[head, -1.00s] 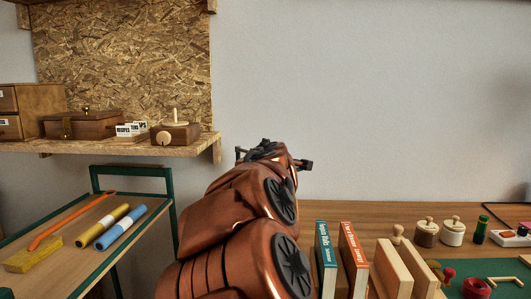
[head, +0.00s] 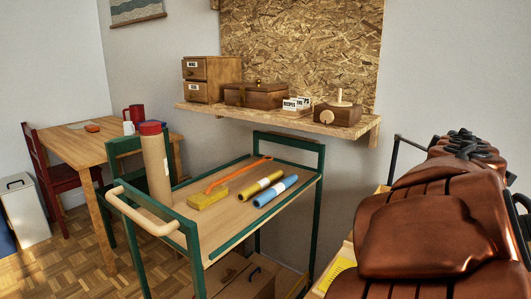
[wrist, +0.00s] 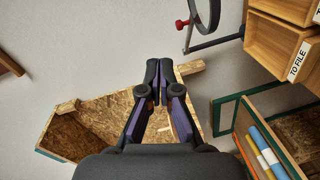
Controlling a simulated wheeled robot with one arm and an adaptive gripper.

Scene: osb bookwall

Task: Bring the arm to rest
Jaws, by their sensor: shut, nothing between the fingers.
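My gripper (wrist: 159,82) shows in the wrist view with its two dark fingers together and nothing between them. It is in the air, with a chipboard shelf (wrist: 82,128) behind it. My copper-coloured arm (head: 430,225) fills the right side of the head view, folded close to the camera. I cannot make out the fingers in the head view.
A green-framed cart (head: 222,238) holds a red-capped tube (head: 155,165), a yellow block (head: 208,199) and two rolls. A wall shelf (head: 272,121) bears boxes. Wooden trays (wrist: 278,47) and a red knob (wrist: 181,24) show in the wrist view. A table (head: 92,146) stands far left.

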